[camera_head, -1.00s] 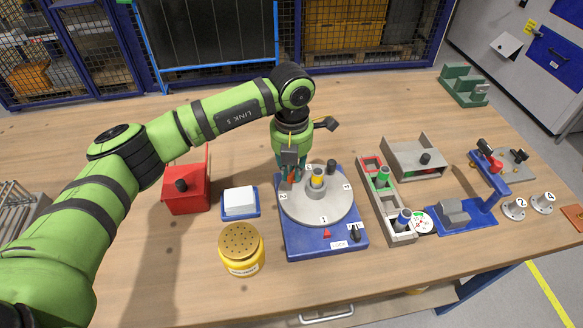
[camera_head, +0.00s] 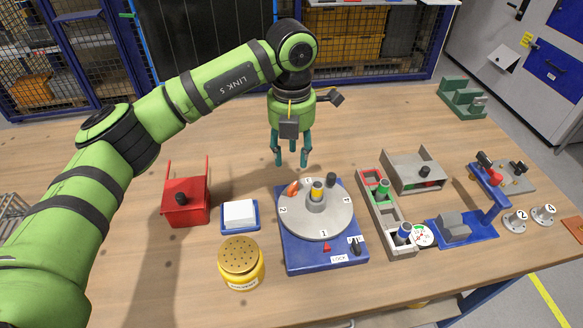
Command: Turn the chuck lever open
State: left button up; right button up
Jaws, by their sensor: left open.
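The rotary jig (camera_head: 330,258) is a blue base carrying a round grey disk (camera_head: 322,226) with numbered positions. In the middle of the disk stands a grey chuck holding a yellow-topped part (camera_head: 317,191). A small orange-red lever (camera_head: 293,189) sticks up beside the chuck on its left. A black knob (camera_head: 331,180) stands at the disk's back right. My left gripper (camera_head: 291,161) hangs fingers down above and behind the disk, open and empty, apart from the lever. My right gripper is not in view.
A black LOCK handle (camera_head: 355,246) and a red marker are at the base's front. Left are a red box (camera_head: 187,211), a blue tray with a white block (camera_head: 240,229) and a yellow canister (camera_head: 241,268). A grey rack (camera_head: 397,243) stands right.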

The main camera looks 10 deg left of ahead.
pick_arm(q)
notch_tip(320, 180, up, 3)
jog(key=shift+f, duration=0.2)
